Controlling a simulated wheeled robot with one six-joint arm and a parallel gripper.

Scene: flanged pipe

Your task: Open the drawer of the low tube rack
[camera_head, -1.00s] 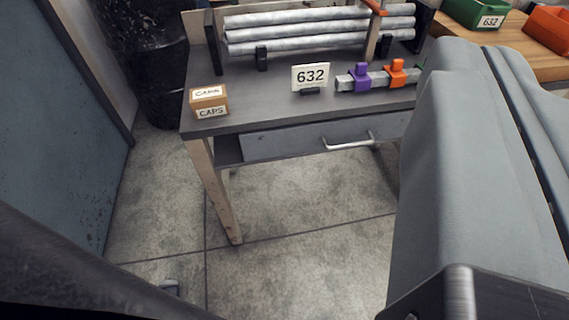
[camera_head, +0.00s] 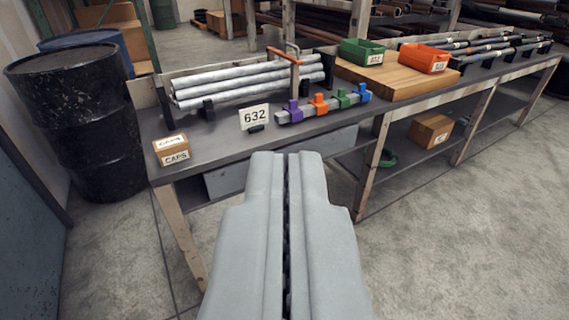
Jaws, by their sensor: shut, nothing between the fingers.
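The low tube rack is a grey-topped bench (camera_head: 215,141) with several pale tubes (camera_head: 245,84) stacked between black posts at its back. The grey drawer front (camera_head: 226,181) shows under the bench top, to the left of my gripper, with another part of it to the right. It looks closed. Its handle is hidden behind my gripper. My gripper (camera_head: 286,158) is shut and empty, in the lower middle of the view, in front of the drawer. I cannot tell whether it touches the drawer.
Green (camera_head: 361,52) and orange (camera_head: 424,58) bins sit to the right. A black barrel (camera_head: 78,120) stands left. Floor at right is clear.

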